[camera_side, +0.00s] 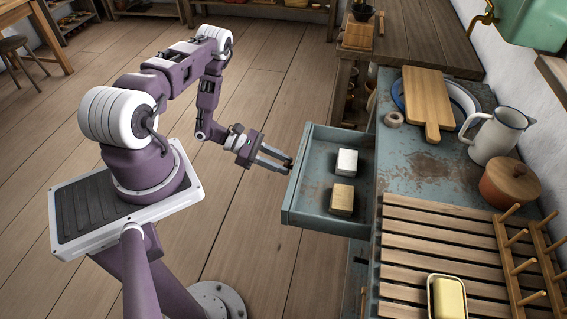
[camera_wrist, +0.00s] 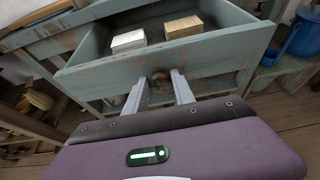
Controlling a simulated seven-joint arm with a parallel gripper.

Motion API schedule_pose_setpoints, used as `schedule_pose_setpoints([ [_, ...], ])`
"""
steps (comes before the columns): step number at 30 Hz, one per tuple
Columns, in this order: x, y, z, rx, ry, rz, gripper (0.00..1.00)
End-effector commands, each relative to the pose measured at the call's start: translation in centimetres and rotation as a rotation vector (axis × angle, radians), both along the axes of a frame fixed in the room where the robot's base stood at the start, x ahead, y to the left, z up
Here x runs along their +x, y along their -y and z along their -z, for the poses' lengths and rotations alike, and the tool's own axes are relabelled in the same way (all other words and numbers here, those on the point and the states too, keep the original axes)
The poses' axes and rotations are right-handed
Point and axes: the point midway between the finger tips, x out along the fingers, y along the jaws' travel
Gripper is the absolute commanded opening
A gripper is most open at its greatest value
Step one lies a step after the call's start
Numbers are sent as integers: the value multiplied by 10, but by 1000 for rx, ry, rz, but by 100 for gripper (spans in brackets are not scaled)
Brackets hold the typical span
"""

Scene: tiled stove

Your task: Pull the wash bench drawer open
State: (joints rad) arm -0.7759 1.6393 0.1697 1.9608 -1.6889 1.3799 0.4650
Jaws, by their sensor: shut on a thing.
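The wash bench drawer (camera_side: 301,205) is blue-grey and worn, and it stands pulled out from the wash bench (camera_side: 408,157). Two blocks lie inside it, a white one (camera_side: 347,162) and a tan one (camera_side: 342,198). In the wrist view the drawer front (camera_wrist: 205,65) spans the picture, with a round dark knob (camera_wrist: 160,80) at its middle. My gripper (camera_side: 288,160) is at the drawer front, shut on the knob. The wrist view shows the fingers (camera_wrist: 160,82) on either side of the knob. The exact finger contact is partly hidden.
On the bench top are a cutting board (camera_side: 426,100), a white pitcher (camera_side: 494,136), an orange lidded pot (camera_side: 510,182), a slatted wooden rack (camera_side: 440,240) and a butter dish (camera_side: 447,298). The wooden floor (camera_side: 262,215) between my base and the drawer is clear.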

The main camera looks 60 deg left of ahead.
Motion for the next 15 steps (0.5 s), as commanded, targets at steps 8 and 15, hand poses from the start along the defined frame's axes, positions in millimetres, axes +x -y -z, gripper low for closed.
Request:
schedule_pose_setpoints([
  [8,0,0,0,0,0,0,51],
  [15,0,0,0,1,0,-1,51],
])
